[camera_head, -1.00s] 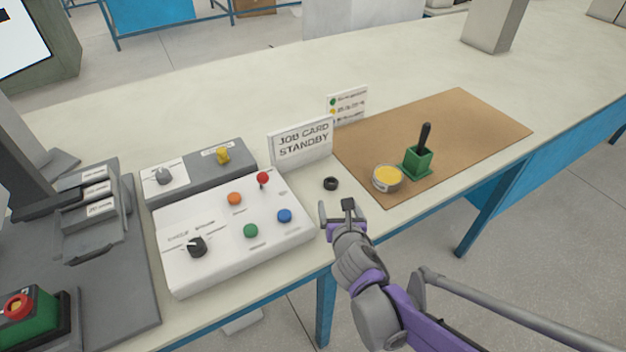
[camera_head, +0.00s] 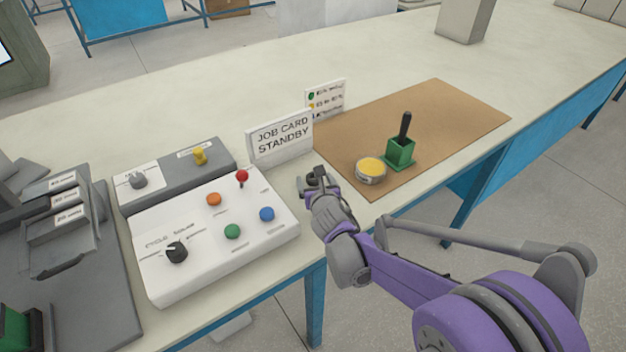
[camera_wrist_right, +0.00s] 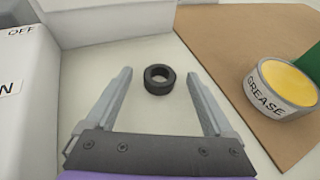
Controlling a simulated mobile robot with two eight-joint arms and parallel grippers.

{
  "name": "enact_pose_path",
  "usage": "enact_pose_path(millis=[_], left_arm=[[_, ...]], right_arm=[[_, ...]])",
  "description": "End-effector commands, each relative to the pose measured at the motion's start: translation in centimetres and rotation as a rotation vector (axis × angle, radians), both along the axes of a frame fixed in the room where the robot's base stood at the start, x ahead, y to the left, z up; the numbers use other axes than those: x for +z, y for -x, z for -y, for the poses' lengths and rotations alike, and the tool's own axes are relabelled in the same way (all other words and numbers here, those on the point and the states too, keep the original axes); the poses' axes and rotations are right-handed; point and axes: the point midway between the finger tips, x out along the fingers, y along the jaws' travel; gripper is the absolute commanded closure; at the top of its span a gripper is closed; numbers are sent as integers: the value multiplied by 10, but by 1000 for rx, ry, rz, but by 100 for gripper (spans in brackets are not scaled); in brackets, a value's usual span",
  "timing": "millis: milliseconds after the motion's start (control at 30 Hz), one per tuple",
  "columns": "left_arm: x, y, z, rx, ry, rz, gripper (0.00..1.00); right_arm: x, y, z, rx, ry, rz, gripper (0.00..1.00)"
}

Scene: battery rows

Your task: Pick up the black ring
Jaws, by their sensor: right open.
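The black ring (camera_wrist_right: 159,79) lies flat on the pale bench top in the right wrist view. It sits ahead of and between the two fingers of my right gripper (camera_wrist_right: 158,90), near their tips, with a gap on both sides. My right gripper is open and empty. In the head view the right gripper (camera_head: 316,180) is over the bench beside the white button panel, and it hides the ring. My left gripper is not in view.
The white button panel (camera_head: 190,265) stands left of the gripper, and the job card sign (camera_head: 281,140) behind it. A grease tin (camera_head: 370,172) and a green holder (camera_head: 400,153) with a black handle stand on the brown mat (camera_head: 440,105) to the right.

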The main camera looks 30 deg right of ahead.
Motion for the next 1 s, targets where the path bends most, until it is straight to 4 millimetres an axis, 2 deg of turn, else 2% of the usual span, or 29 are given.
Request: enact_pose_path(millis=[233,700,1000], left_arm=[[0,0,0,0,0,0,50],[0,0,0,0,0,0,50],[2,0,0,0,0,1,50]], right_arm=[[0,-1,0,0,0,0,14],[0,-1,0,0,-1,0,99],[6,-1,0,0,-1,1,100]])
